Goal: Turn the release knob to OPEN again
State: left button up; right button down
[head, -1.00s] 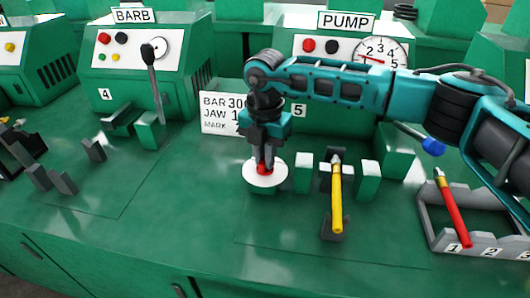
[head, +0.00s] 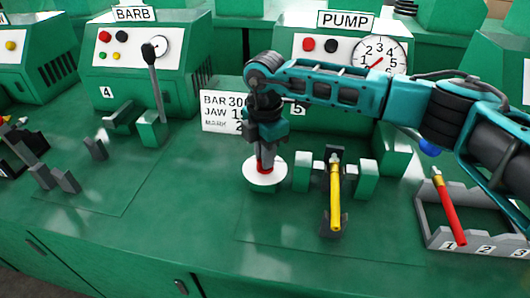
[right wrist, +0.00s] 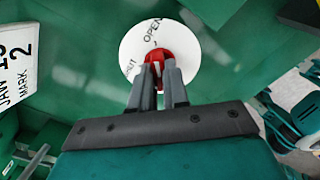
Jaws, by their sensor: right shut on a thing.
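The release knob is red and stands on a white round disc (head: 251,173) by the left side of the PUMP station. In the right wrist view the red knob (right wrist: 152,57) shows with OPEN printed above it and a partly hidden SHUT at its lower left. My right gripper (head: 265,160) points down and is shut on the knob; its fingers (right wrist: 163,80) grip it in the wrist view. The fingers hide part of the knob, so its exact setting is hard to tell. My left gripper is not in view.
The pump gauge (head: 383,55) has its red needle at the low end, lower left. A yellow-handled piece (head: 335,195) lies in the clamp to the right. A red-handled piece (head: 449,212) rests in the numbered rack (head: 430,225). A BAR/JAW/MARK card (head: 212,113) stands behind my gripper.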

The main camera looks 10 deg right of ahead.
dwell(0.3)
jog(key=c, duration=1.1)
grip_release()
notch_tip(320, 180, up, 13)
